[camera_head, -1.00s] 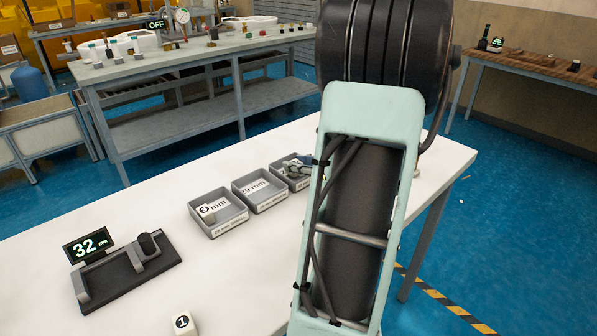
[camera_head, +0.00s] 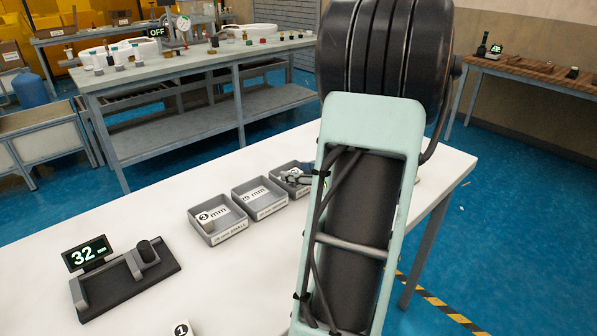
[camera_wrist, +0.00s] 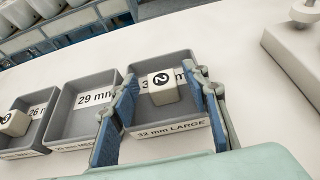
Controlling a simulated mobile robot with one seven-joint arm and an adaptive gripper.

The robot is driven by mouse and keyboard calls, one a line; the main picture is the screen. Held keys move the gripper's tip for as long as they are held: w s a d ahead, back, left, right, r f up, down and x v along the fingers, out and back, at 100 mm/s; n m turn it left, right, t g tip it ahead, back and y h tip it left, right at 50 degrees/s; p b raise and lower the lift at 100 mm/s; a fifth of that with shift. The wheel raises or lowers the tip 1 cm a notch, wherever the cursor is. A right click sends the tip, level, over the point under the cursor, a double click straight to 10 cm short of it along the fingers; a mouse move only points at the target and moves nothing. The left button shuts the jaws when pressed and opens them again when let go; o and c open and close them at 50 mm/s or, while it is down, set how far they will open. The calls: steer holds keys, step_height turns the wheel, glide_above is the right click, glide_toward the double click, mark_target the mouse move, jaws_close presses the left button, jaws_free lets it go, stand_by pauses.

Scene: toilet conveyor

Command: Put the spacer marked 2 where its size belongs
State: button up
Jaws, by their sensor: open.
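The spacer marked 2 (camera_wrist: 163,88) is a pale block with a black numbered disc. It lies inside the grey tray labelled 32 mm LARGE (camera_wrist: 172,131) in the wrist view. My gripper (camera_wrist: 160,77) is open, with its blue fingers on either side of the spacer over that tray. The fingers look apart from the block. In the head view my gripper (camera_head: 293,179) shows small at the right-hand tray (camera_head: 283,167), partly hidden by my arm; the spacer cannot be made out there. The gauge display (camera_head: 88,253) reads 32.
The 29 mm tray (camera_head: 262,213) in the middle is empty. The left tray (camera_head: 228,236), marked 26 mm, holds the spacer marked 3 (camera_head: 208,219). The spacer marked 1 (camera_head: 181,329) is at the front edge of the head view. The measuring fixture (camera_head: 128,281) is empty.

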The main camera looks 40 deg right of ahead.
steer(key=p+v, duration=0.1)
steer(key=v, duration=1)
steer(key=shift+s+r, duration=0.15)
steer(key=shift+s, duration=0.1)
steer(key=shift+w, duration=0.1)
